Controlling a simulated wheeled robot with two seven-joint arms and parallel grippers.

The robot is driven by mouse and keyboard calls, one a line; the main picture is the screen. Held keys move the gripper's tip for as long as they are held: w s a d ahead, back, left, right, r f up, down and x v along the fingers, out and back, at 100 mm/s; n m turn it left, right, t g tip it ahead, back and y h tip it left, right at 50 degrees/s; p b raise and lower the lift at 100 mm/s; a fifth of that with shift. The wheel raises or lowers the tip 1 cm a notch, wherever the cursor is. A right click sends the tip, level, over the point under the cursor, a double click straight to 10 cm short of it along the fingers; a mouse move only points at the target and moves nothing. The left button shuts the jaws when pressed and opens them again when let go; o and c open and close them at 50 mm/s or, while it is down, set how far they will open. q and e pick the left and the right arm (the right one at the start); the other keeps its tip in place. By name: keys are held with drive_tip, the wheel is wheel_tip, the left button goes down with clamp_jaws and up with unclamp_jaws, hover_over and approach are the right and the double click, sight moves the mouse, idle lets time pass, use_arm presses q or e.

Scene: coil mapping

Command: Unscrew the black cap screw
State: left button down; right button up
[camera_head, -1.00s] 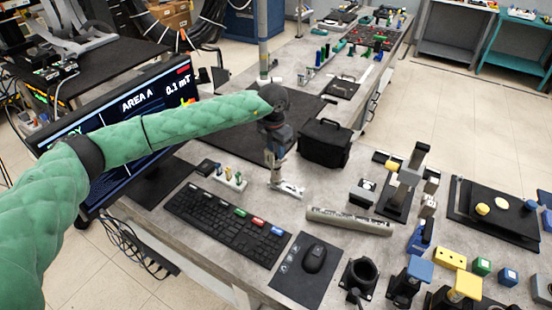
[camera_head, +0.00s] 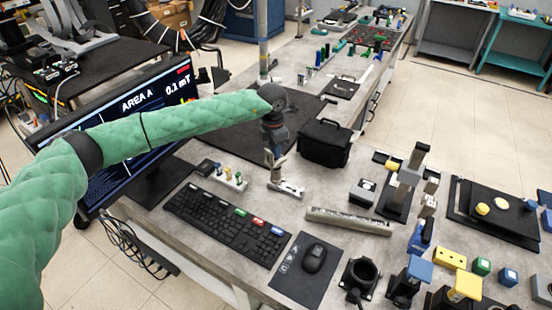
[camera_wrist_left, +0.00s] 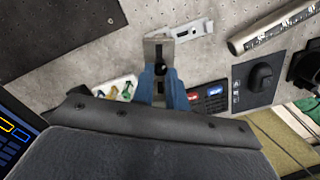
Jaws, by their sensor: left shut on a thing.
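My left gripper (camera_head: 275,177) points down over the workbench at the left end of a small light-grey bracket (camera_head: 292,190). In the left wrist view its blue and metal fingers (camera_wrist_left: 159,55) are closed together beside the bracket (camera_wrist_left: 195,30). A small dark round thing (camera_wrist_left: 162,70) shows between the fingers; I take it for the black cap screw, mostly hidden by them. I cannot tell whether it still touches the bracket. My right gripper is not in view.
A black keyboard (camera_head: 215,218) and a holder with coloured pieces (camera_head: 232,180) lie to the left. A grey bar (camera_head: 348,221) and a mouse (camera_head: 314,258) lie to the right and front. A black case (camera_head: 324,145) stands behind. A monitor (camera_head: 120,140) is under my left arm.

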use_arm(q)
drive_tip(key=shift+n, duration=2)
drive_tip(key=c, duration=1.5)
unclamp_jaws()
drive_tip(key=shift+c, duration=0.2)
drive_tip(key=shift+o, duration=1.1)
drive_tip(key=shift+r, duration=0.35)
drive_tip(key=shift+r+b, duration=0.4)
drive_tip(key=shift+b, duration=0.1)
wheel_tip(320, 180, up, 5)
drive_tip(key=shift+s+a+f+b, duration=0.1)
drive_tip(key=shift+a+b, duration=0.05)
drive_tip(key=shift+b, duration=1)
drive_tip(key=shift+r, duration=0.8)
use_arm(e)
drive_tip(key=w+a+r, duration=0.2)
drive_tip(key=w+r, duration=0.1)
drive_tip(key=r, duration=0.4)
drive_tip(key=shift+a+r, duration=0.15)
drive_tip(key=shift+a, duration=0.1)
